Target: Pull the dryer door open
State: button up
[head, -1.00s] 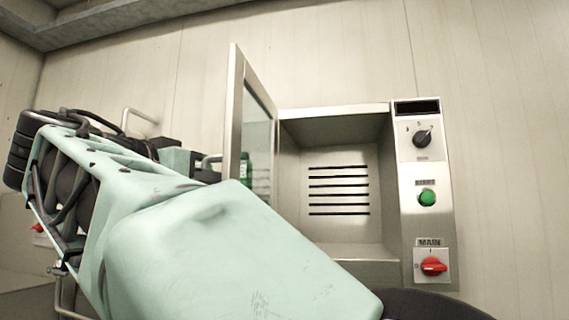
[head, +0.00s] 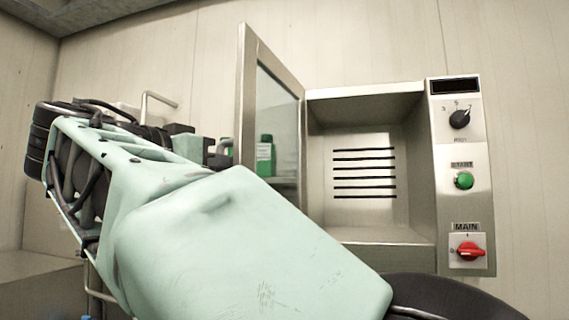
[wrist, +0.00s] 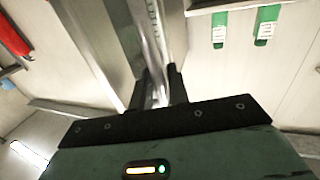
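The dryer (head: 365,210) is a steel box on the wall side with its inside and several dark slots showing. Its door (head: 272,110), a steel frame with a glass pane, stands swung open on the left. In the wrist view, the dark fingers of my gripper (wrist: 158,90) are on either side of a shiny metal bar, the door handle (wrist: 150,40), and appear closed on it. In the head view my pale green arm covers the lower left, and the fingers are hard to make out beside the door.
The panel right of the opening has a black knob (head: 460,118), a green button (head: 463,180) and a red main switch (head: 470,250). A green bottle (head: 265,155) shows through the door glass. A pipe-like rail (head: 158,100) is at the left.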

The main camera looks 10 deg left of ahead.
jog(key=shift+s, duration=0.1)
jog(key=p+v, duration=0.8)
jog(key=v, duration=0.9)
jog(key=shift+s, duration=0.1)
